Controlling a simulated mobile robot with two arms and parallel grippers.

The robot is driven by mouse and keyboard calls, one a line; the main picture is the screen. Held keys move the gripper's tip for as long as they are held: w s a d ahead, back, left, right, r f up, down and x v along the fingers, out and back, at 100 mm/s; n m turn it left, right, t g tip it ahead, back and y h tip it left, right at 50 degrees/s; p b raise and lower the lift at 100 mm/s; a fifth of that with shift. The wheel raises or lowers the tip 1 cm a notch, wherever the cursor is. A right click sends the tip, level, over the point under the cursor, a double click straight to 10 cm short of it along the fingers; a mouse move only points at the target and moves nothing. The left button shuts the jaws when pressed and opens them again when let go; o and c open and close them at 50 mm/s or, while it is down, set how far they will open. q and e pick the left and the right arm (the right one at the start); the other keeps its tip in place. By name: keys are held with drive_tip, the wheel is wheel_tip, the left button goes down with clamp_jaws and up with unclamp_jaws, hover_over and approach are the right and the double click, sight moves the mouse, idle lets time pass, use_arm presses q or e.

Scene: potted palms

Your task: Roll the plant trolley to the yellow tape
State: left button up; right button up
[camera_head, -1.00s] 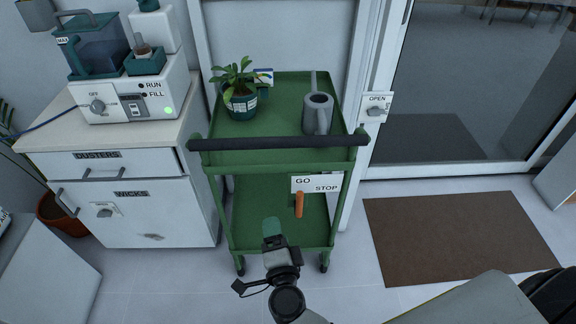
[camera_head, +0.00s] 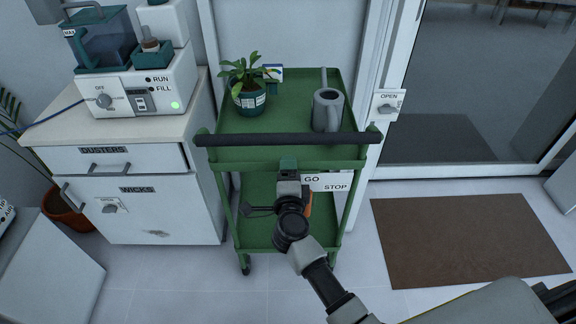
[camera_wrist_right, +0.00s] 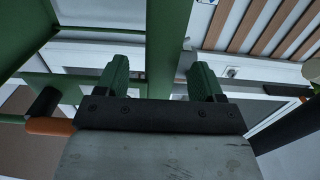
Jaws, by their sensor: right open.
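The green plant trolley (camera_head: 292,112) stands against the wall in the head view, with a black push handle (camera_head: 285,140) along its near side. A potted plant (camera_head: 249,100) and a grey watering can (camera_head: 327,111) stand on its top tray. A GO/STOP label (camera_head: 326,182) is below the handle. The orange lever (camera_head: 309,203) is partly hidden behind my right gripper (camera_head: 288,166). That gripper is open and empty, just below the handle in the picture; contact cannot be told. In the wrist view its fingers (camera_wrist_right: 160,80) are apart, with green trolley parts beyond. No yellow tape is visible.
A white cabinet (camera_head: 165,207) with a machine (camera_head: 145,90) on top stands close left of the trolley. A brown mat (camera_head: 468,238) lies on the floor at right, before a glass door. An OPEN switch (camera_head: 388,104) is on the door frame. Floor before the trolley is clear.

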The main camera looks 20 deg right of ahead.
drive_tip(key=shift+x, duration=1.7)
drive_tip(key=shift+s, duration=0.1)
clamp_jaws()
drive_tip(key=shift+f, duration=0.1)
